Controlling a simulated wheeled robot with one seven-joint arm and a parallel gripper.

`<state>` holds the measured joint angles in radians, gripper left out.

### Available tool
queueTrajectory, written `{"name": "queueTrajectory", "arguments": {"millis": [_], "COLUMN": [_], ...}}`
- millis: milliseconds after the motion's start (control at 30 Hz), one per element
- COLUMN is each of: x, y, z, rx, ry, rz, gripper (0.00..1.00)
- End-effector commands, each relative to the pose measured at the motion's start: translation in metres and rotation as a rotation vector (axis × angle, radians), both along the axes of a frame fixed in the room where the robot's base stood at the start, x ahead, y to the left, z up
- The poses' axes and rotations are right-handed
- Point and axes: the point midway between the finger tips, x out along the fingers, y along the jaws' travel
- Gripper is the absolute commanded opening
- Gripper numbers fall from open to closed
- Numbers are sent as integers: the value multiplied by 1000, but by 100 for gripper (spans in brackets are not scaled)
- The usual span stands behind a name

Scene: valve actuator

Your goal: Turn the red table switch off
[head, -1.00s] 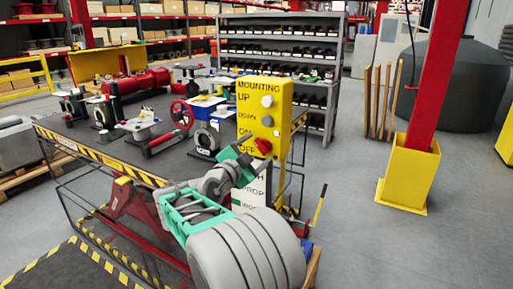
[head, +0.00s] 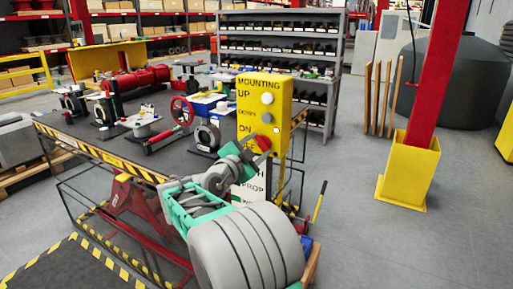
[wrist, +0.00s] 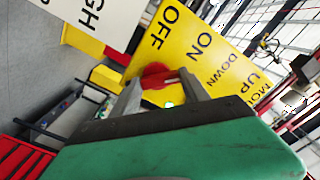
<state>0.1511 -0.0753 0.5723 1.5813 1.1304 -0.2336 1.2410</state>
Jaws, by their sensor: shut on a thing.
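The red table switch (head: 264,143) is a knob low on the yellow control panel (head: 285,105) at the table's corner. In the wrist view the red switch (wrist: 156,72) sits between the two fingers of my gripper (wrist: 162,90), near the words ON and OFF on the yellow panel (wrist: 205,30). In the head view my gripper (head: 258,151) is at the switch and shut on it. The gripper covers the OFF label and part of the knob there. A white button (head: 267,99) and a grey button (head: 267,117) sit above the switch.
The dark work table (head: 88,152) with a striped edge carries several valves and a red handwheel (head: 181,110). A white sign (head: 251,188) hangs below the panel. A red post in a yellow base (head: 408,175) stands right. The floor between is mostly clear.

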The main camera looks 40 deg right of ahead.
Motion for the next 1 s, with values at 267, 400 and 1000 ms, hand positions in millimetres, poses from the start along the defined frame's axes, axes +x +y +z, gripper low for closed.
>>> {"name": "queueTrajectory", "arguments": {"millis": [267, 400, 1000], "x": [0, 0, 0], "y": [0, 0, -1], "z": [-2, -3, -6], "rx": [-1, -10, -160], "ry": [8, 36, 458], "rz": [-1, -1, -4], "gripper": [12, 12, 12]}}
